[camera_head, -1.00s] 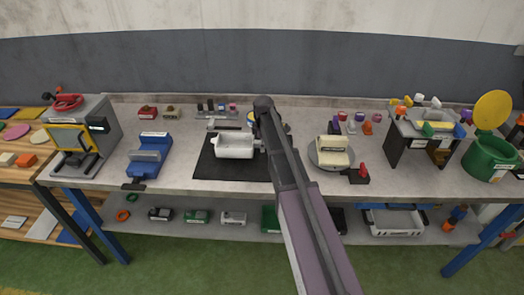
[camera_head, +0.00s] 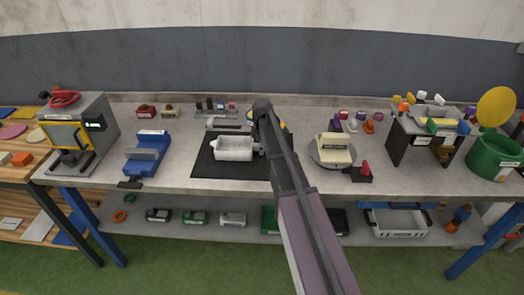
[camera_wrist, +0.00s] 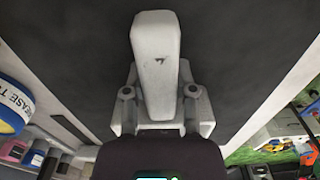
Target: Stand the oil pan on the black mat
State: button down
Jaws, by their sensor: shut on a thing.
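The oil pan (camera_head: 234,148) is a white, open rectangular tray. It shows over the middle of the black mat (camera_head: 204,169) on the bench, looking level. I cannot tell whether its underside touches the mat. My gripper (camera_head: 260,147) is at the pan's right end, mostly hidden by my arm in the head view. In the wrist view my gripper (camera_wrist: 158,92) is shut on a pale grey-white end of the oil pan (camera_wrist: 156,45), with a finger on each side. The black mat (camera_wrist: 235,45) fills the background there.
A blue fixture (camera_head: 148,154) stands left of the mat. A round turntable (camera_head: 320,160) with a cream block stands to the right. A small rack (camera_head: 215,107) and a grey bar (camera_head: 222,124) lie behind the pan. The bench in front of the mat is clear.

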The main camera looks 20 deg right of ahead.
jog(key=shift+c, duration=2.1)
grip_release()
jog(key=shift+r, duration=0.15)
notch_tip(320, 180, up, 12)
jog(key=p, duration=1.2)
jog(key=shift+s, duration=0.1)
jog(key=s+a+m, duration=0.3)
jog(key=s+m, duration=0.4)
jog(key=s, duration=0.7)
jog(key=s+a+m, duration=0.3)
jog(key=s+m, duration=0.4)
jog(key=s, duration=0.6)
jog(key=shift+s, duration=0.35)
